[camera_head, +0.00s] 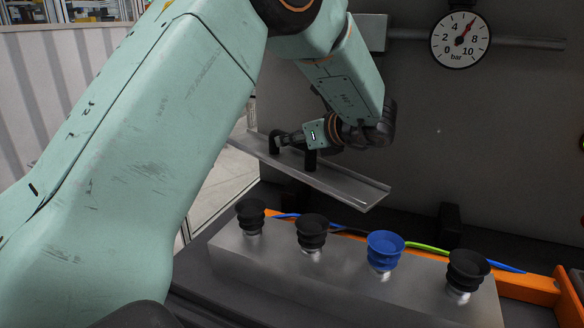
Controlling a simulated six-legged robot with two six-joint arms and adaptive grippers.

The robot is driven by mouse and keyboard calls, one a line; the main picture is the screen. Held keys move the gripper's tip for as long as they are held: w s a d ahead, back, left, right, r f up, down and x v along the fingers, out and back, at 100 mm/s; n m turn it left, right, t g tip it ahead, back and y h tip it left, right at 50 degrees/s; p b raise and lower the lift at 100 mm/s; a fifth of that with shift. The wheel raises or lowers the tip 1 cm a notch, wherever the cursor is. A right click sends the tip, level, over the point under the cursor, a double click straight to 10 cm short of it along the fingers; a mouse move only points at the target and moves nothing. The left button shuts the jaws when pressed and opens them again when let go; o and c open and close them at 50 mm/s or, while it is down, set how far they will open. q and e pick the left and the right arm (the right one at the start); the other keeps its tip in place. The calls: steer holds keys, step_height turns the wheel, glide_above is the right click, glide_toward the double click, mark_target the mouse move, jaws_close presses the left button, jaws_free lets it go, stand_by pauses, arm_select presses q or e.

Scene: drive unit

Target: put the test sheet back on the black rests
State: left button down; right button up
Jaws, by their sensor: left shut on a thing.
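The test sheet (345,183) is a grey metal plate with a raised edge and black posts on top. It hangs tilted above the back of the unit, its right end lower in the picture. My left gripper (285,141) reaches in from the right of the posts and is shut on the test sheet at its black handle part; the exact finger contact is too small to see. One black rest (450,221) stands upright behind the suction cups, to the right of the sheet and apart from it. Another dark block (297,194) shows partly below the sheet. My right gripper is not in view.
A metal block (350,285) in front carries black suction cups (312,229) and one blue cup (384,250). Blue and green hoses (427,248) and an orange frame (527,285) lie behind it. A pressure gauge (460,39) hangs on the back wall. My left arm fills the left side.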

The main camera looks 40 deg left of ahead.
mark_target(294, 162)
arm_select(q)
step_height(294, 162, down, 6)
steer(key=shift+r+b, duration=0.1)
steer(key=shift+b, duration=0.5)
steer(key=shift+w+a+f, duration=0.1)
steer(key=shift+w+f, duration=0.15)
steer(key=shift+f, duration=0.1)
steer(key=shift+r, duration=0.1)
steer(key=shift+s, duration=0.1)
steer(key=c, duration=1.1)
jaws_free()
steer(key=shift+c, duration=0.2)
